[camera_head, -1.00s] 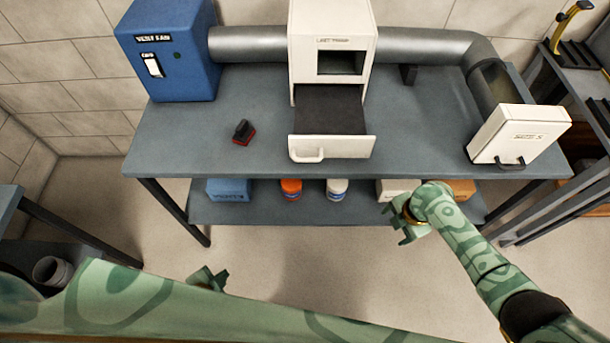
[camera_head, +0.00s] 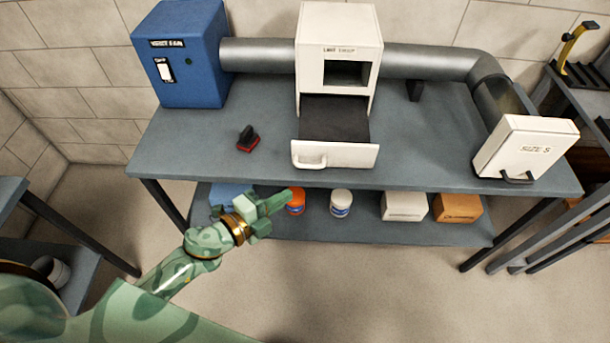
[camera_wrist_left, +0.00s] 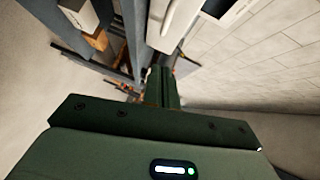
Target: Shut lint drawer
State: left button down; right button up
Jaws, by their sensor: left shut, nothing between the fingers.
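The lint drawer (camera_head: 334,154) stands pulled out of the white lint trap box (camera_head: 339,28), its white front and handle (camera_head: 309,162) facing me and its dark inside showing. My left gripper (camera_head: 288,197) is shut and empty. It is in front of the bench edge, below and left of the drawer front, apart from it. In the left wrist view my left gripper's fingers (camera_wrist_left: 162,88) are together, and a white part with a handle shows above them; I take it for the drawer front (camera_wrist_left: 180,22). My right gripper is out of view.
A grey duct (camera_head: 430,62) runs behind.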

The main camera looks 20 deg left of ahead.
aim_at(304, 132)
pick_arm(q)
jog(key=w, duration=0.3)
jog(key=w+d+f+b, duration=0.1)
jog(key=w, duration=0.5)
jog(key=shift+d+f+b, duration=0.3)
jog(key=shift+f, duration=0.1)
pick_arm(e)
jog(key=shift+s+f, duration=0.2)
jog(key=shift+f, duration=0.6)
pick_arm(q)
jog(key=w+a+b, duration=0.1)
jog(key=w, duration=0.3)
jog(key=w+a+b, duration=0.1)
jog(key=w, duration=0.3)
jog(key=w+a+b, duration=0.1)
jog(key=w, duration=0.3)
jog(key=shift+w+a+f, duration=0.2)
jog(key=shift+w+a, duration=0.15)
jog(key=shift+w+a+r, duration=0.15)
jog(key=shift+w, duration=0.3)
jog(key=shift+r, duration=0.1)
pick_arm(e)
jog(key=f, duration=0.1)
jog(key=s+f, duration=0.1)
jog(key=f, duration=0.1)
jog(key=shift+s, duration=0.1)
pick_arm(q)
jog(key=shift+s, duration=0.15)
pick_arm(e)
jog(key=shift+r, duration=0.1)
